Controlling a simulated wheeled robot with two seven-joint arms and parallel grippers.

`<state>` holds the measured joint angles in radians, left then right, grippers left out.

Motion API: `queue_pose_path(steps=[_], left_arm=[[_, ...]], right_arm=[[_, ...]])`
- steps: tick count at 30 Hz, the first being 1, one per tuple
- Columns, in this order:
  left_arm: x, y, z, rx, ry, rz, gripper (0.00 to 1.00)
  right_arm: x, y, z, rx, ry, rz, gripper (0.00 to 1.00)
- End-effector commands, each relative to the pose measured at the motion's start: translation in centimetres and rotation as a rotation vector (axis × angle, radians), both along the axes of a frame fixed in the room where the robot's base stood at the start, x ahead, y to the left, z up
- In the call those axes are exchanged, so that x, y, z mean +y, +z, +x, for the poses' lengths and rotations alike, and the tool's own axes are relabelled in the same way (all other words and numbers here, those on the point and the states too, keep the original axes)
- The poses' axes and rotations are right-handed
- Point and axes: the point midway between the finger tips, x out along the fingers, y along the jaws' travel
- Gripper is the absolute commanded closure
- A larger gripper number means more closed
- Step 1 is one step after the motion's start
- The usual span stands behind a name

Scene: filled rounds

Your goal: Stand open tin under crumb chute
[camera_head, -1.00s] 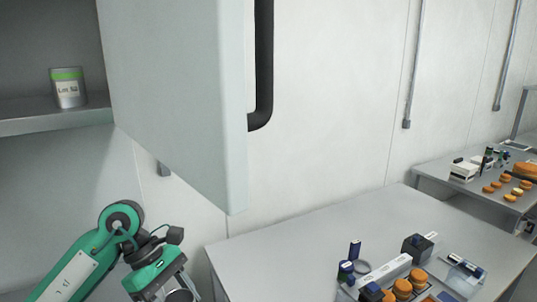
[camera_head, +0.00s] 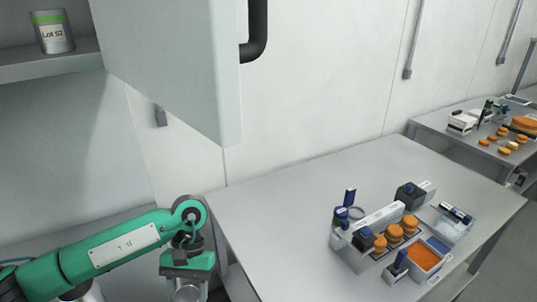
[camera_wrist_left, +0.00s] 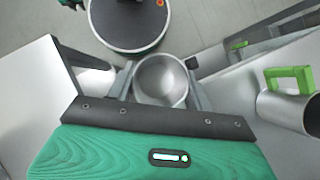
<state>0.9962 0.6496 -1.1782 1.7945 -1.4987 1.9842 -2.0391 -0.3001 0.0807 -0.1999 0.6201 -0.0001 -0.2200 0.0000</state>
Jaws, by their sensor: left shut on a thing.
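My left gripper (camera_head: 187,284) is at the bottom of the head view, left of the long table's near-left corner. It is shut on an open metal tin (camera_head: 187,293), which is partly cut off by the frame edge. In the left wrist view I look into the tin (camera_wrist_left: 160,79), round, grey and apparently empty, between the fingers of the gripper (camera_wrist_left: 160,92). The tin is in the air beside the table. I cannot make out a crumb chute in either view. My right gripper is not in view.
A metal vessel with a green handle (camera_wrist_left: 290,105) is at the right of the wrist view. A "Lot 52" can (camera_head: 53,32) stands on a shelf (camera_head: 50,66). The table (camera_head: 290,190) is clear on its left; a tray of orange rounds (camera_head: 395,240) occupies its right.

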Motion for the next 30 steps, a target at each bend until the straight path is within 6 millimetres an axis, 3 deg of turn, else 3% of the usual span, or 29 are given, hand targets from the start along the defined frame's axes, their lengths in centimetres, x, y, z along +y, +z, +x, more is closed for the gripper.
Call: queue_pose_path(steps=[3,9,30], left_arm=[[2.0,-0.1,0.2,0.0,0.036,0.0,0.72],[3.5,-0.1,0.3,-0.001,0.062,0.0,0.72],[3.5,-0.2,0.3,0.0,0.064,-0.001,0.72]], right_arm=[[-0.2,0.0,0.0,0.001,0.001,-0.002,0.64],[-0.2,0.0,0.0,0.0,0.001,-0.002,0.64],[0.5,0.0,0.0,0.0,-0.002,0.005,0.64]])
